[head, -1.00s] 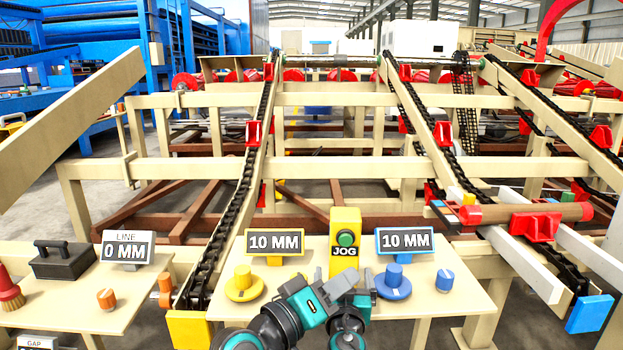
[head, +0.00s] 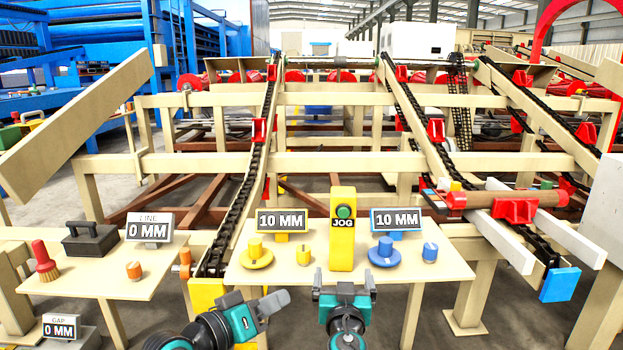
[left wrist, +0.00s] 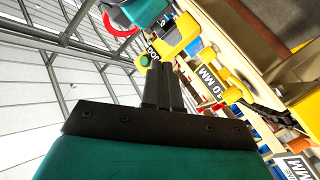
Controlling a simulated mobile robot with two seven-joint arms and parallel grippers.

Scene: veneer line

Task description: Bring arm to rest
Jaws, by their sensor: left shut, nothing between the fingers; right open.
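My left gripper (head: 278,301) is at the bottom of the head view, in front of the panel table's front edge. It is shut and empty, its fingers pointing up and right; they also show closed in the left wrist view (left wrist: 162,88). My right gripper (head: 344,283) is to its right, at the front edge below the yellow JOG box (head: 343,230). Its two fingers are spread apart with nothing between them. The two grippers are clear of each other in the head view.
The panel table (head: 285,272) carries a yellow dial (head: 256,255), a small yellow knob (head: 303,256), a blue dial (head: 384,254), a blue knob (head: 430,252) and two 10 MM displays. A side table (head: 90,288) with a brush (head: 44,261) stands left. Chain conveyors run behind.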

